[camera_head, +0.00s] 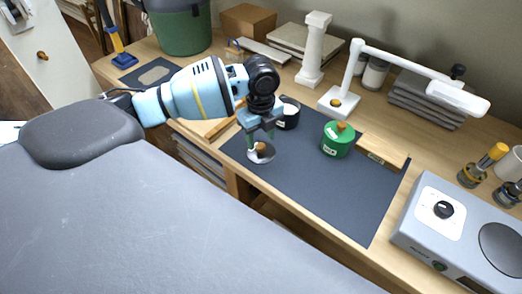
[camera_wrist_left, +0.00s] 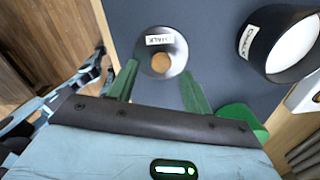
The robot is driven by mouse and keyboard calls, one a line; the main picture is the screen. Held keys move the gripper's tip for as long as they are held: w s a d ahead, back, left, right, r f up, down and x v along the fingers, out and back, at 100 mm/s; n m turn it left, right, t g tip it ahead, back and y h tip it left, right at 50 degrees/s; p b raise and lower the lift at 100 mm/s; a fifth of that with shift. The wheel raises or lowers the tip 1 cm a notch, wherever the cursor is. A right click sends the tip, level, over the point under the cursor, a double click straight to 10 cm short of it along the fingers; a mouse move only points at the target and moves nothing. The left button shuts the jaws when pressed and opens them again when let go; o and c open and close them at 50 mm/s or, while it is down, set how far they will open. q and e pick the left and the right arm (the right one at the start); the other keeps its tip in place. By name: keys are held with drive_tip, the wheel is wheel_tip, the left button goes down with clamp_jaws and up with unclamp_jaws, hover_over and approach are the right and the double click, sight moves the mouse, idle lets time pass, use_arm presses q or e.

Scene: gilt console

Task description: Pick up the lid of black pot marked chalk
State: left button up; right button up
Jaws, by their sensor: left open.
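The round lid (camera_head: 262,153) lies near the front left edge of the dark mat, apart from its pot. In the left wrist view the lid (camera_wrist_left: 147,62) shows a wooden knob and a white label reading chalk. The black pot (camera_head: 290,115) stands open behind and to the right of the lid; the wrist view shows its pale inside and chalk label (camera_wrist_left: 249,42). My left gripper (camera_head: 264,136) is open above the lid. In the wrist view its two green fingers (camera_wrist_left: 158,82) are apart, with the lid between and beyond them. My right gripper is not in view.
A green lidded pot (camera_head: 337,142) stands right of the black pot, beside a wooden block (camera_head: 382,152). A white lamp (camera_head: 339,100) and column (camera_head: 314,50) stand behind. A grey hotplate (camera_head: 420,222) is at right. The mat's (camera_head: 325,195) front right is clear.

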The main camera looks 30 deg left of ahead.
use_arm(q)
drive_tip(key=shift+f, duration=1.45)
drive_tip(key=shift+c, duration=0.2)
drive_tip(key=c, duration=1)
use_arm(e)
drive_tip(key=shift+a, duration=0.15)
use_arm(q)
drive_tip(key=shift+w+r, duration=0.1)
